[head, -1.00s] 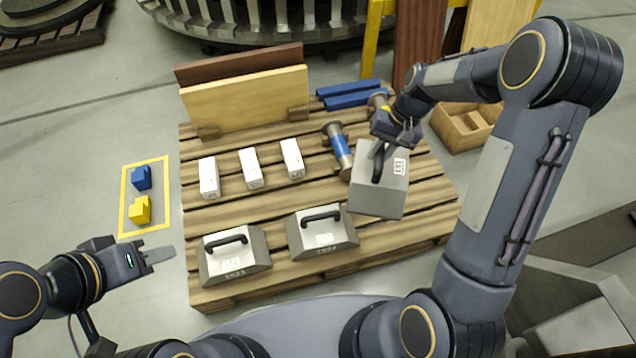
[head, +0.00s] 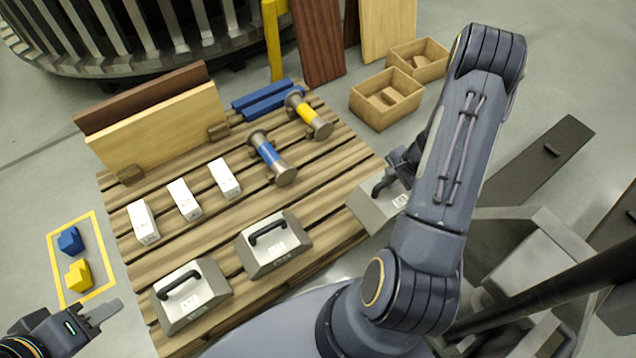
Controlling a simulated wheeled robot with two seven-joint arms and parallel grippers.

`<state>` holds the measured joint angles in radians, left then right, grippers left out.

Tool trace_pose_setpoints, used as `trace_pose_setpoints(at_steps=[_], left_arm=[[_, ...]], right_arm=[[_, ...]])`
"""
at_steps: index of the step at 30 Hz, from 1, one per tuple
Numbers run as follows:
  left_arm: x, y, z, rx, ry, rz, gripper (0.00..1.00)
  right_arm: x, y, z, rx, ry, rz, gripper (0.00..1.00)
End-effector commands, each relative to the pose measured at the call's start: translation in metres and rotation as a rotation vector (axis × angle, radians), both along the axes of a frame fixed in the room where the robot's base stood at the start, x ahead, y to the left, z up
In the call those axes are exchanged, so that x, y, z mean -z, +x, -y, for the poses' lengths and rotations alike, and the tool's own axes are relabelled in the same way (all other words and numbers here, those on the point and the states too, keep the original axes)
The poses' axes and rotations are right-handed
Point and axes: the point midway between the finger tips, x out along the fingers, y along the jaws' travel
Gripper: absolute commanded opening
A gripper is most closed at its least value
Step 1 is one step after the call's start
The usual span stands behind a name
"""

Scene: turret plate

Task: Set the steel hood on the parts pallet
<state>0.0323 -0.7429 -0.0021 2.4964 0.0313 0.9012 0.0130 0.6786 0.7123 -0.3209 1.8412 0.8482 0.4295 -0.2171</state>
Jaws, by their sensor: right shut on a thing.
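My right gripper (head: 385,184) is shut on the black handle of a grey steel hood (head: 371,212). The hood hangs at the right edge of the wooden pallet (head: 322,216), partly hidden by my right arm. Its height over the pallet is hard to judge. Two similar steel hoods with black handles sit on the pallet's near side, one at the front left (head: 207,301) and one to its right (head: 273,261). My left gripper (head: 106,312) is at the lower left, apart from the pallet and empty; its finger gap is unclear.
White blocks (head: 184,199), a blue-banded spool (head: 272,158), a yellow-banded spool (head: 309,116), blue bars (head: 268,99) and upright boards (head: 165,130) occupy the pallet. Wooden boxes (head: 372,114) stand behind right. Blue and yellow blocks (head: 78,276) lie in a floor outline.

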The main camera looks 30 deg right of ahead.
Motion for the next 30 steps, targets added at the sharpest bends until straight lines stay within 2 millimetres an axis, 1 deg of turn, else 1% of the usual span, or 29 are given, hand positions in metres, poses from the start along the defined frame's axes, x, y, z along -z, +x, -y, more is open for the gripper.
trace_pose_setpoints(at_steps=[5,14,15,16,21,24,30], left_arm=[[0.006,0.000,0.000,0.000,0.000,0.000,0.36],[0.019,0.000,0.000,0.000,0.000,0.000,0.36],[0.023,0.000,0.000,0.000,0.000,0.000,0.36],[0.026,0.000,0.000,0.000,0.000,0.000,0.36],[0.034,0.000,0.000,0.000,0.000,0.000,0.36],[0.036,0.000,0.000,0.000,0.000,0.000,0.36],[0.038,0.000,0.000,0.000,0.000,0.000,0.36]], right_arm=[[0.013,0.026,-0.012,-0.007,0.001,0.003,0.00],[0.042,0.086,-0.039,-0.010,-0.001,0.004,0.00],[0.052,0.090,-0.040,-0.007,-0.001,0.001,0.00],[0.058,0.094,-0.041,-0.006,-0.001,0.002,0.00],[0.080,0.112,-0.049,-0.004,-0.001,0.003,0.00],[0.086,0.118,-0.051,-0.004,-0.001,0.004,0.00],[0.093,0.123,-0.054,-0.004,-0.001,0.003,0.00]])
